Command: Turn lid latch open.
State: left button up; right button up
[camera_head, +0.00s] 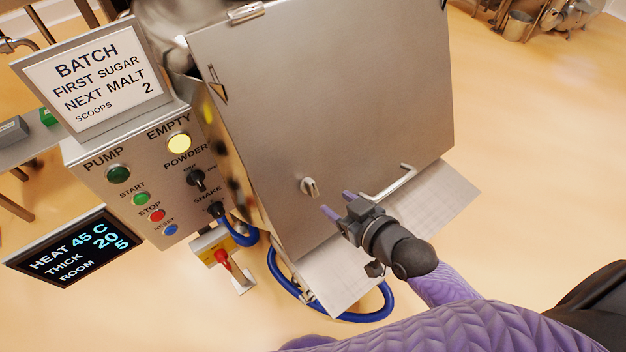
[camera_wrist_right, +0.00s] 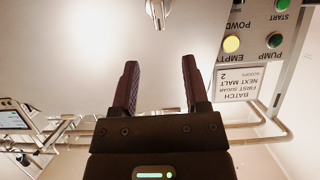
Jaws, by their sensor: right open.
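The hopper lid (camera_head: 330,110) is a large flat steel panel, and it lies shut in the head view. The lid latch (camera_head: 309,187) is a small steel knob near the lid's lower front edge. In the right wrist view the latch (camera_wrist_right: 157,12) is at the top centre, beyond the fingertips. My right gripper (camera_head: 338,203) is open and empty, just to the right of and below the latch, its fingers pointing toward it. In the wrist view the gripper (camera_wrist_right: 160,68) shows a clear gap between the fingers. My left gripper is out of view.
A steel bar handle (camera_head: 390,188) sits on the lid right of my gripper. A control panel (camera_head: 150,180) with buttons and knobs stands left, under a batch sign (camera_head: 95,78). A blue hose (camera_head: 345,315) loops below a pale shelf (camera_head: 430,205).

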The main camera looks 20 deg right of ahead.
aim_at(313, 185)
jog(key=b+x, duration=0.2)
jog(key=x, duration=0.6)
jog(key=shift+w+f+b, duration=0.15)
jog(key=shift+w+b, duration=0.15)
jog(key=shift+w+a+f, duration=0.1)
jog(key=shift+w+a, duration=0.15)
jog(key=shift+w, duration=0.2)
jog(key=c, duration=0.7)
grip_shut()
